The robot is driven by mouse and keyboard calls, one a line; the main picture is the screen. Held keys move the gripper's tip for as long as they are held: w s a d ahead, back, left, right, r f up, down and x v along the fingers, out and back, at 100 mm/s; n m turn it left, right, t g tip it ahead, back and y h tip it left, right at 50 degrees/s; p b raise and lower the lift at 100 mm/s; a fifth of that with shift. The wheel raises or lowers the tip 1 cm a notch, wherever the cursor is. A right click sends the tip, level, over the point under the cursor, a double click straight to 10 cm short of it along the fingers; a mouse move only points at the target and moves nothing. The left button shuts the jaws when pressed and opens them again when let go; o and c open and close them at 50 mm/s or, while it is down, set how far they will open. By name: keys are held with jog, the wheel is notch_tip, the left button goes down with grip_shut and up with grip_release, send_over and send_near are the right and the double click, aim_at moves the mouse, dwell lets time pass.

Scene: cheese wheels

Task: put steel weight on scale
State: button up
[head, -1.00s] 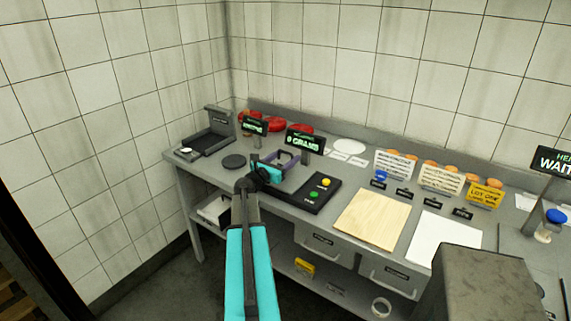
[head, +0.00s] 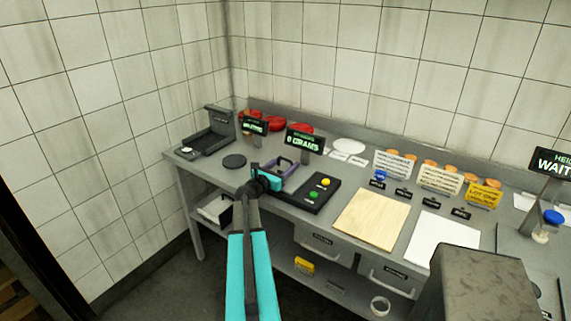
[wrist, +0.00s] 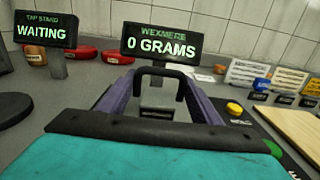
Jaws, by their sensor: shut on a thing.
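My gripper (head: 288,163) has purple fingers and a teal body. It is over the left part of the black scale (head: 322,193), which has a yellow and a green button. In the wrist view my gripper (wrist: 160,85) is shut on a dark, handle-like piece (wrist: 163,71) between the fingers, apparently the steel weight. Its lower part is mostly hidden by the gripper, and I cannot tell whether it touches the scale. The scale display (wrist: 160,42) reads 0 GRAMS.
A dark round disc (head: 234,161) lies left of my gripper by a sign reading WAITING (wrist: 45,30). A wooden board (head: 371,220) and a white sheet (head: 442,238) lie to the right. Red wheels (head: 254,123) stand behind. A grey block (head: 480,285) is at the front right.

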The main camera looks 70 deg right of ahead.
jog(key=shift+f, duration=0.15)
jog(key=o, duration=1.5)
jog(key=shift+c, duration=0.2)
jog(key=shift+r, duration=0.2)
jog(key=shift+w+a+f, duration=0.1)
jog(key=shift+a, duration=0.2)
jog(key=b+v, duration=0.3)
jog(key=v, duration=0.7)
jog(key=shift+a, duration=0.2)
jog(key=shift+w+a, duration=0.15)
jog(key=shift+a, duration=0.35)
